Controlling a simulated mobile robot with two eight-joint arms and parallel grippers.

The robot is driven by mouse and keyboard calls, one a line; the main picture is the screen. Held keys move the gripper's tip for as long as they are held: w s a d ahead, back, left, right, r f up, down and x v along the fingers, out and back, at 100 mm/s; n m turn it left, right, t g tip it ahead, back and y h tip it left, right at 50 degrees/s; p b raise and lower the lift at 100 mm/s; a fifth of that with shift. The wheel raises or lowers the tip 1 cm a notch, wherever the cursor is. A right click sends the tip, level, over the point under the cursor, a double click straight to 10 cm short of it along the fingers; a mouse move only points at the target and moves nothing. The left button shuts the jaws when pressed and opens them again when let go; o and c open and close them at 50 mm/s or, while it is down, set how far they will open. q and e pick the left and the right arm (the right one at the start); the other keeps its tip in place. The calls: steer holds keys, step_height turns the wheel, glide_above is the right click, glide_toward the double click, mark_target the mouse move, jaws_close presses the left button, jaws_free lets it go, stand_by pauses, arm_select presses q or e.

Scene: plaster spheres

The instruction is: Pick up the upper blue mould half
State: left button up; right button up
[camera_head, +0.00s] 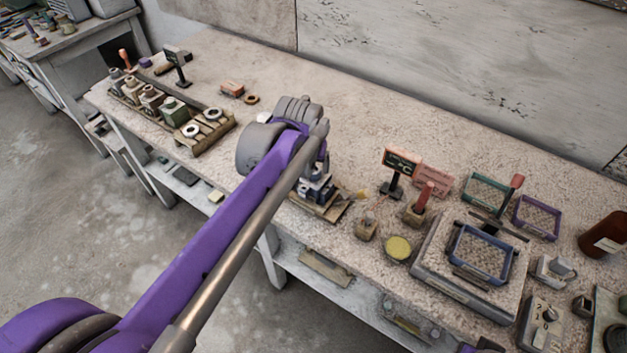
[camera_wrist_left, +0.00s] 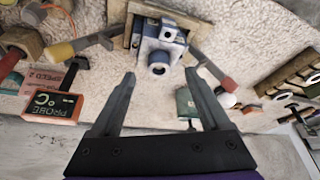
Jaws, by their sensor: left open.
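The blue mould (camera_head: 314,190) stands on a small wooden board (camera_head: 332,210) near the table's front edge, partly hidden by my left wrist in the head view.
The table behind the mould is fairly clear.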

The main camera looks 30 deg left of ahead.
mark_target(314, 172)
arm_select(q)
steer(key=x, duration=0.5)
steer(key=shift+w+f, duration=0.1)
steer(key=shift+w, duration=0.3)
jaws_close()
